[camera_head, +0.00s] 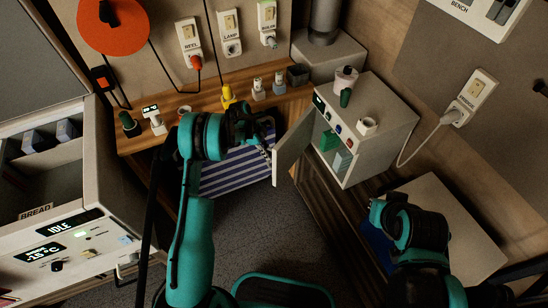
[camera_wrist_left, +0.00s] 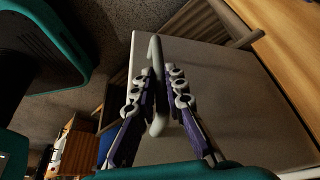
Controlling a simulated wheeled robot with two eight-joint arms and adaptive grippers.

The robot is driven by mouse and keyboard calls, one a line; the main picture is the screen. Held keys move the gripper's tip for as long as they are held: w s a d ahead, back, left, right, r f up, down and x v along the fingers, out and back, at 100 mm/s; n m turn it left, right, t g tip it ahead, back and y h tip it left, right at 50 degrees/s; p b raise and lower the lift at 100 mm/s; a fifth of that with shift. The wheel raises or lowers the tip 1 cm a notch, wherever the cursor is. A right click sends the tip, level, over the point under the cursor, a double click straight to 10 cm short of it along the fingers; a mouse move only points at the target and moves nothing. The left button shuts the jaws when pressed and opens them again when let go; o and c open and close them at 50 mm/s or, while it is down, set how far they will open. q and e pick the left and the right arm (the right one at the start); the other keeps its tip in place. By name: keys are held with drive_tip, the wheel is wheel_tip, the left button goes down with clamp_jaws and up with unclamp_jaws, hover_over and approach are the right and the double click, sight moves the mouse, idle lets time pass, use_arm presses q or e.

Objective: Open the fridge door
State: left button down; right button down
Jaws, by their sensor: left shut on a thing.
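The fridge (camera_head: 384,112) is a small pale box at the right, with a dark display and knobs on its front. Its door (camera_head: 293,150) stands swung out to the left, and green and teal items show inside. My left gripper (camera_head: 266,152) is at the outer side of the door. In the left wrist view, its two purple-and-grey fingers (camera_wrist_left: 158,98) are shut on the grey bar handle (camera_wrist_left: 156,52) of the pale door panel (camera_wrist_left: 225,85). My right arm is at the lower right, and its fingers cannot be made out.
A wooden shelf (camera_head: 150,136) with small items and sockets above runs along the back. A blue-striped cloth (camera_head: 232,172) hangs beyond my left arm. A box appliance with a display (camera_head: 45,255) stands at the left. A cable (camera_head: 408,150) hangs right of the fridge. Dark floor lies between.

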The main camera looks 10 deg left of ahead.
use_arm(q)
drive_tip(key=shift+w+a, duration=0.2)
drive_tip(key=shift+w, duration=0.15)
drive_tip(key=c, duration=1.6)
unclamp_jaws()
drive_tip(key=shift+d, duration=0.1)
drive_tip(key=shift+o, duration=0.2)
